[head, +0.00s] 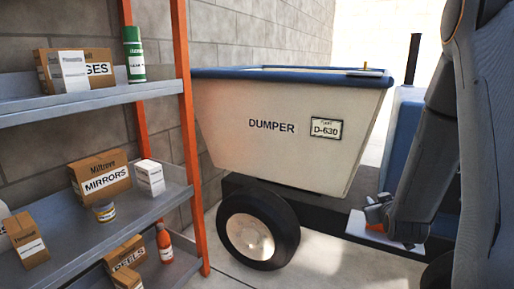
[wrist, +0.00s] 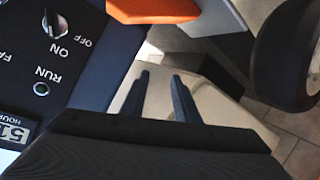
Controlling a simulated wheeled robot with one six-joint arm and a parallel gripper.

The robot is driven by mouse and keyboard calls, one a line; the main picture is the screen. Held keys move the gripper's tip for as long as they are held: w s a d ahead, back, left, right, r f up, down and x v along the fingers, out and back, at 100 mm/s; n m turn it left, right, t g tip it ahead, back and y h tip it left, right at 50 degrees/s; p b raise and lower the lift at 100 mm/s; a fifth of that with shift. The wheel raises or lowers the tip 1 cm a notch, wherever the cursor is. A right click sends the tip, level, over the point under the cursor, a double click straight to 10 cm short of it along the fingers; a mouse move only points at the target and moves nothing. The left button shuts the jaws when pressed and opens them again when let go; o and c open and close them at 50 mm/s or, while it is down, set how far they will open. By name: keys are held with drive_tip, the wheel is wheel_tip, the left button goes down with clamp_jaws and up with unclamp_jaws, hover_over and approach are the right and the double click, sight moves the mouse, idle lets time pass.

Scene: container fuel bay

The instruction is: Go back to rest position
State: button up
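My gripper (wrist: 161,76) shows in the wrist view with its two dark fingers apart and nothing between them. It hangs beside a dark blue control panel (wrist: 88,75).
An orange part (wrist: 152,8) lies close beyond the fingers. A dumper wheel (head: 258,226) stands on the floor. A shelf rack (head: 140,218) with boxes, cans and bottles stands at left. A dark post (head: 412,60) rises behind the dumper's bin.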

drive_tip(key=s+a+r+n+g+y, duration=0.1)
drive_tip(key=s+a+g+y, duration=0.3)
drive_tip(key=a, duration=1.2)
drive_tip(key=s+a+r+n+g+y, duration=0.15)
drive_tip(key=s+a, duration=0.45)
drive_tip(key=a, duration=1)
drive_tip(key=s+a+r+n+g, duration=0.15)
drive_tip(key=s+a+g, duration=0.35)
drive_tip(key=s, duration=0.9)
drive_tip(key=s+a+r+n+g, duration=0.1)
drive_tip(key=s+a+r+g, duration=0.2)
drive_tip(key=s+a, duration=0.75)
drive_tip(key=s+d+r+m+p, duration=0.1)
drive_tip(key=d+r+m+p, duration=0.2)
drive_tip(key=d+r+p, duration=0.8)
drive_tip(key=s+d+r+m+h+p, duration=0.1)
drive_tip(key=s+d+r+m+p, duration=0.1)
drive_tip(key=d+r+p, duration=1)
wheel_tip(320, 180, up, 2)
drive_tip(key=m+p, duration=0.1)
drive_tip(key=p, duration=0.9)
drive_tip(key=shift+s+d+r, duration=0.15)
drive_tip(key=shift+d+r, duration=0.1)
drive_tip(key=shift+d, duration=0.05)
